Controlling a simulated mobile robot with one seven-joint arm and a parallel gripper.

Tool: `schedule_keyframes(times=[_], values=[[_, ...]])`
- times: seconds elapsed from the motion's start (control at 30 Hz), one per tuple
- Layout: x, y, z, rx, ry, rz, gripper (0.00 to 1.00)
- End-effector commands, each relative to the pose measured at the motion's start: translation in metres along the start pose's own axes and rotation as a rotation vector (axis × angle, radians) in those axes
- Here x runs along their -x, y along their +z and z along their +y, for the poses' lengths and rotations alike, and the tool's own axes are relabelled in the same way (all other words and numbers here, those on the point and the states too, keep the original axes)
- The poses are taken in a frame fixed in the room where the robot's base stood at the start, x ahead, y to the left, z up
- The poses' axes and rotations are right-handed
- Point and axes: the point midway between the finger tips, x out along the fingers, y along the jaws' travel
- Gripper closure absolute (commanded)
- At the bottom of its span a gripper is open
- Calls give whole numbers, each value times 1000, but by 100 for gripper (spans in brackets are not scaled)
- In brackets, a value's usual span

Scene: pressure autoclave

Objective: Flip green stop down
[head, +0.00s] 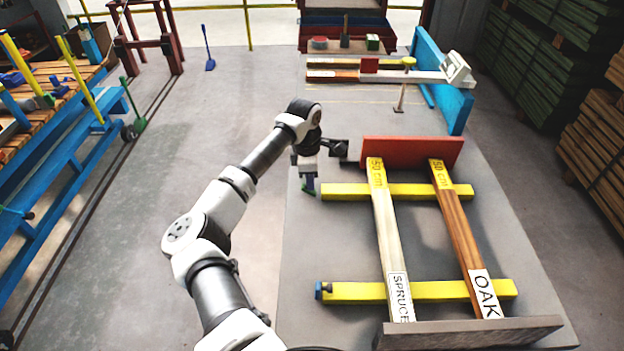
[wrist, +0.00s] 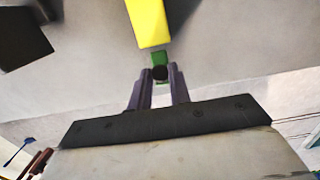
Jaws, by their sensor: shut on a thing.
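The green stop (wrist: 160,58) is a small green piece at the end of the far yellow bar (wrist: 149,22). In the head view only a bit of the green stop (head: 306,189) shows at the left end of that yellow bar (head: 345,191). My gripper (wrist: 161,80) points at this bar end in the wrist view.
The near yellow bar (head: 410,291) has a blue stop (head: 318,290) at its left end. SPRUCE (head: 385,230) and OAK (head: 455,230) beams lie across both bars. A red block (head: 413,151) stands just behind them, right of my gripper.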

Motion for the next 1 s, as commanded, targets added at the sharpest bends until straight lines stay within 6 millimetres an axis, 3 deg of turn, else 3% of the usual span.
schedule_keyframes(times=[0.6, 1.0], values=[[-20, -31, 1, 3, 4, -461, 100], [-23, -38, 1, 1, 3, -632, 100]])
